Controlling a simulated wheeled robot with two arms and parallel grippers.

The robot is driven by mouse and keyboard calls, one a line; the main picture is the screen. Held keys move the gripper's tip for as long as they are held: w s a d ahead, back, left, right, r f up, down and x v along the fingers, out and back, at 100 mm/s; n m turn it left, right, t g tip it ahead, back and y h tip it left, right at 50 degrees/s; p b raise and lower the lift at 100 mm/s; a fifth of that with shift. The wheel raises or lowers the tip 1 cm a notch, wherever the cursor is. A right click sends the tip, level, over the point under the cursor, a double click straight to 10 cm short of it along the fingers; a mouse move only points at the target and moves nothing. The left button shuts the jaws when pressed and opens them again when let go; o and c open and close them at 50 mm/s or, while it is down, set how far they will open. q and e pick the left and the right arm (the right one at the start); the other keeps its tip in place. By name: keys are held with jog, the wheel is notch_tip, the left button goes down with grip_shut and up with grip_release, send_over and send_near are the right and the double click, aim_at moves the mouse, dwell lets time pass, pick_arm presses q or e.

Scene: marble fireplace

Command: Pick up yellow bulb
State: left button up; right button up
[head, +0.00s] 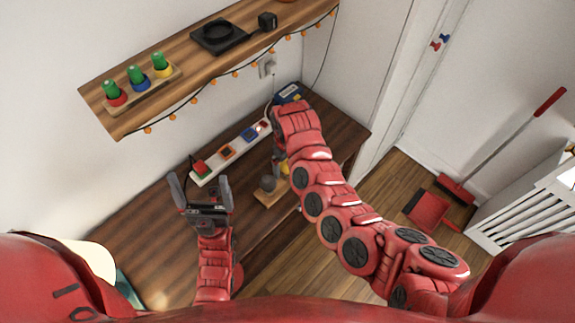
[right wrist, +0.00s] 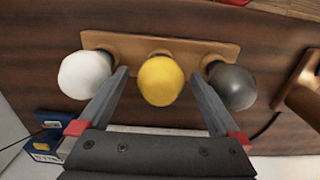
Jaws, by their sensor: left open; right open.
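The yellow bulb (right wrist: 160,82) stands in the middle of a wooden holder (right wrist: 205,46), between a white bulb (right wrist: 85,75) and a dark grey bulb (right wrist: 232,87). My right gripper (right wrist: 160,77) is open, with one finger on each side of the yellow bulb in the right wrist view. I cannot tell whether the fingers touch it. In the head view my right arm hides most of the holder; the grey bulb (head: 268,183) and a bit of yellow (head: 284,168) show. My left gripper (head: 200,182) is open and empty over the desk's left part.
The wooden desk (head: 150,235) carries a white power strip (head: 209,173) with coloured switches behind the holder, and a blue box (head: 290,93). The desk's left part looks clear.

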jog(key=shift+f, duration=1.85)
jog(key=shift+s, duration=0.1)
jog(key=c, duration=1.4)
